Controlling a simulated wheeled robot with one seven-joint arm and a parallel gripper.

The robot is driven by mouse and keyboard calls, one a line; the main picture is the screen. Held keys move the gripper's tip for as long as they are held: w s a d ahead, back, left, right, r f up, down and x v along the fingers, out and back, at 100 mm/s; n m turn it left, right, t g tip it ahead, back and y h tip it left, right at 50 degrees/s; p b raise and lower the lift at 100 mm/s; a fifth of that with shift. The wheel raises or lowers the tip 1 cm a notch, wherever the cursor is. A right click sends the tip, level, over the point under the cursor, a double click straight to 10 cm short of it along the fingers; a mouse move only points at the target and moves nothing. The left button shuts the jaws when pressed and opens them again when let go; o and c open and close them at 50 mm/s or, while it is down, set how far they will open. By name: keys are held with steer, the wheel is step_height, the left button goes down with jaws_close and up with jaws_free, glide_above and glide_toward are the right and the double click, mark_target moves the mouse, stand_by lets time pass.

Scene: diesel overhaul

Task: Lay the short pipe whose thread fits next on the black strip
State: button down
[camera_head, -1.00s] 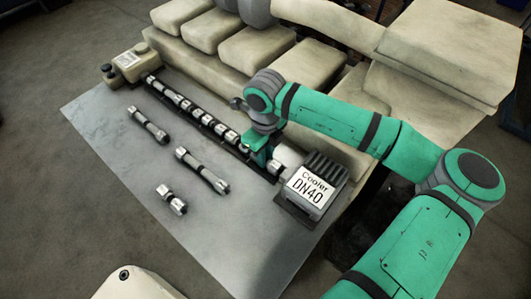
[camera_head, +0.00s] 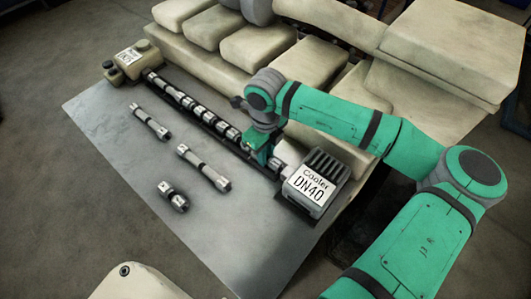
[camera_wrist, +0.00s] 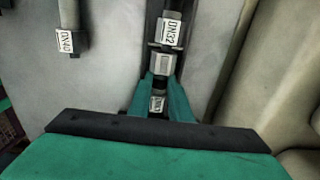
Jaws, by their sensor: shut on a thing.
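The black strip (camera_head: 202,121) runs across the grey plate from the upper left down to the cooler, with a row of metal pipe pieces (camera_head: 187,103) lying along it. My gripper (camera_head: 260,153) is low over the strip's cooler end. In the wrist view my gripper (camera_wrist: 159,95) is shut on a short pipe (camera_wrist: 157,103); its label is too small to read. The held pipe is in line with the row, just behind a metal piece (camera_wrist: 163,65) and a pipe labelled DN32 (camera_wrist: 170,32). I cannot tell whether it touches the strip or its neighbour.
The Cooler DN40 block (camera_head: 315,187) stands at the strip's right end, a labelled tank (camera_head: 130,60) at the left end. Loose pipes (camera_head: 150,121), (camera_head: 204,168) and (camera_head: 172,196) lie on the plate (camera_head: 235,235). One shows a DN40 label (camera_wrist: 66,41). Beige engine blocks (camera_head: 258,44) rise behind.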

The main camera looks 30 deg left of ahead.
steer(key=c, duration=1.6)
jaws_free()
steer(key=shift+o, duration=0.2)
steer(key=shift+w, duration=0.1)
step_height(320, 180, up, 11)
steer(key=shift+f, duration=0.15)
